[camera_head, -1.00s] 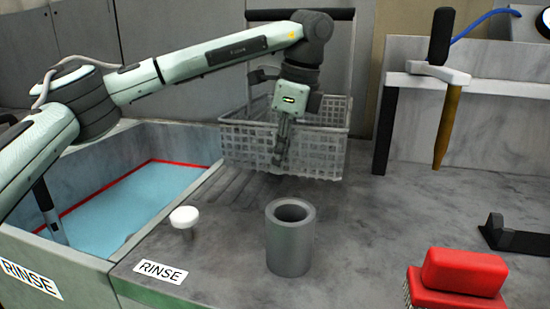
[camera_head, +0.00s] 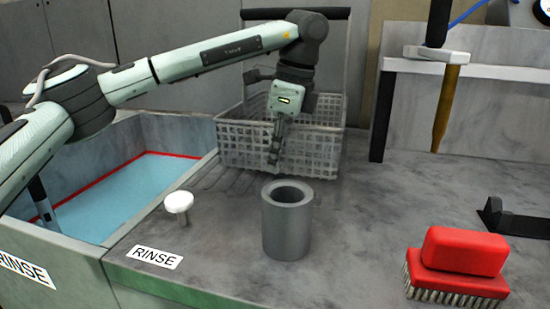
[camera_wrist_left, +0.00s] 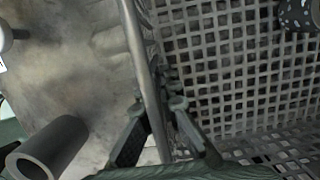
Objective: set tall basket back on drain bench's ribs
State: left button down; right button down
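The tall basket (camera_head: 240,142) is a grey wire-mesh basket with a high handle and a dark grip bar. It appears level over the back of the drain bench (camera_head: 345,230), at the ribs (camera_head: 212,181); I cannot tell whether its bottom touches them. My left gripper (camera_head: 275,160) points down at the basket's near wall. In the left wrist view my left gripper (camera_wrist_left: 157,106) has its fingers on both sides of the basket's rim rod, closed on it, with the mesh (camera_wrist_left: 235,60) to the right. Most of the ribs are hidden under the basket. My right gripper is not in view.
A grey hollow cylinder (camera_head: 287,228) stands just in front of the basket. A white knob (camera_head: 178,203) is to its left. The blue-bottomed rinse basin (camera_head: 120,200) lies left. A red brush (camera_head: 460,265) and a black bracket (camera_head: 510,220) are right.

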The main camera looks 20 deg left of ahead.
pick_arm(q)
jog(key=shift+f+b, duration=0.45)
dwell(0.4)
jog(key=c, duration=1.6)
grip_release()
jog(key=shift+c, duration=0.2)
